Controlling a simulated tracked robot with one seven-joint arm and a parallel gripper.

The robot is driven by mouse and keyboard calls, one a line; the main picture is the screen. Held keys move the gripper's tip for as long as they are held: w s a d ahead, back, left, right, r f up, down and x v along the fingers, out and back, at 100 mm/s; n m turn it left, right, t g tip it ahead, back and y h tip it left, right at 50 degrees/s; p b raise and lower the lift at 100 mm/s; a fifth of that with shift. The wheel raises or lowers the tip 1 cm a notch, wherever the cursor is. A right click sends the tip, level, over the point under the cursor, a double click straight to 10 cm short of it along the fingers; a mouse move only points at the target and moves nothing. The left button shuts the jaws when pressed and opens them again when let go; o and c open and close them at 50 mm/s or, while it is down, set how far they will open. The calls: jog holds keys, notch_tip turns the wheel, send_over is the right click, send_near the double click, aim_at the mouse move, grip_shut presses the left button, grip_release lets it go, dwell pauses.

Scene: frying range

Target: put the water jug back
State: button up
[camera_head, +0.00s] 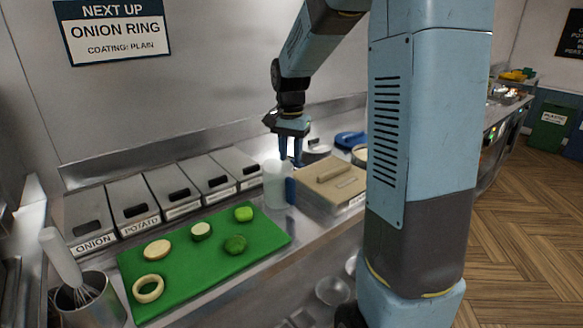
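The water jug (274,186) is a pale, whitish container with a blue handle (290,190) on its right side. It stands upright on the steel counter, between the green cutting board and a lidded box. My gripper (291,158) points down just above the jug's top, over its handle side. Its two blue fingers look parted, with nothing visible between them. I cannot tell whether a fingertip touches the jug.
The green cutting board (195,280) holds several vegetable pieces and rings. Lidded bins (133,204) line the wall behind it. A tan-lidded box (330,184) is close on the jug's right. A whisk stands in a metal pot (92,303) at front left.

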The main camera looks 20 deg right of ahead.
jog(key=shift+r, duration=0.7)
jog(key=shift+s+r, duration=0.2)
jog(key=shift+r, duration=0.1)
jog(key=s+a+r+n+t, duration=0.1)
jog(key=s+r+n+t, duration=0.1)
jog(key=s, duration=1)
jog(key=s+a+r+n+t, duration=0.1)
jog(key=s+r+n+t, duration=0.2)
jog(key=s, duration=1)
jog(key=shift+a+r+n+t, duration=0.3)
jog(key=shift+r+n, duration=0.95)
jog(key=shift+n, duration=0.65)
jog(key=shift+a, duration=0.1)
